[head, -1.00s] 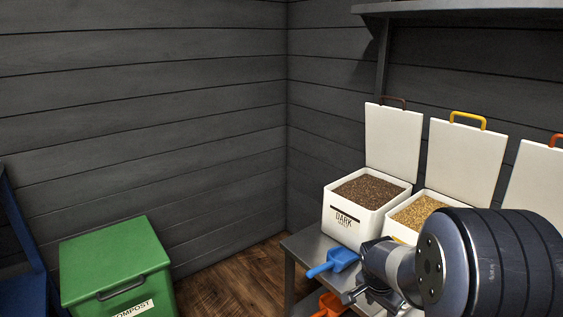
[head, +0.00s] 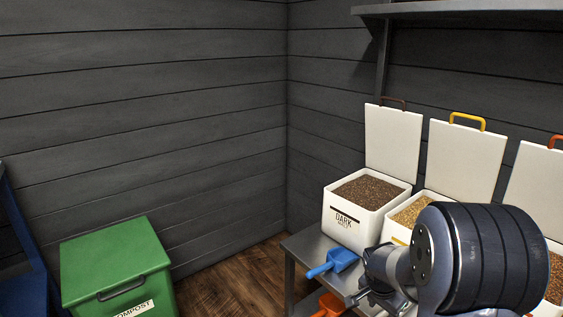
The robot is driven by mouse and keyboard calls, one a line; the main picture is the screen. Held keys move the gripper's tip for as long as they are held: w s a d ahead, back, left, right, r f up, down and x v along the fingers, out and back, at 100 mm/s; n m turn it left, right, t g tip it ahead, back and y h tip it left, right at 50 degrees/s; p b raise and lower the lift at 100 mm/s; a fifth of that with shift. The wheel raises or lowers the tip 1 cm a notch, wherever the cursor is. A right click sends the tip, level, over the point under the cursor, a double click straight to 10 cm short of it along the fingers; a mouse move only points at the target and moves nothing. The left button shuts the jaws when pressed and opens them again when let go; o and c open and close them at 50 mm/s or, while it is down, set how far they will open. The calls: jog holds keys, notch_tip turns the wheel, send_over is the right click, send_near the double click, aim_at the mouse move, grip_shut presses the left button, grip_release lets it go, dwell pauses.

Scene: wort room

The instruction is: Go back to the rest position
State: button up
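My gripper (head: 366,299) is at the lower right in the head view, over the grey metal table (head: 305,247). It sits just right of and below a blue scoop (head: 338,261) that lies near the table's left end, and looks apart from it. The fingers are small and partly hidden by my own wrist, so I cannot tell whether they are open or shut. I see nothing clearly held in them.
Open white bins of grain stand on the table: a dark-grain bin (head: 345,228), a pale-grain bin (head: 411,213) and one behind my arm. An orange scoop (head: 328,306) is lower down. A green compost box (head: 115,262) stands left. A shelf (head: 460,9) hangs above.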

notch_tip(320, 180, up, 4)
jog(key=p, duration=0.2)
jog(key=shift+r+p, duration=0.25)
jog(key=shift+p, duration=0.05)
jog(key=a+r+n+y+p, duration=0.1)
jog(key=a+r+n+p, duration=0.2)
jog(key=r+p, duration=0.3)
jog(key=s+a+r+n+y+p, duration=0.1)
jog(key=a+r+n+p, duration=0.2)
jog(key=p, duration=0.9)
jog(key=a+r+n+t+y+p, duration=0.1)
jog(key=a+r+n+p, duration=0.3)
jog(key=r+p, duration=0.4)
jog(key=shift+s+r+p, duration=0.3)
jog(key=shift+s+p, duration=0.05)
jog(key=shift+p, duration=0.3)
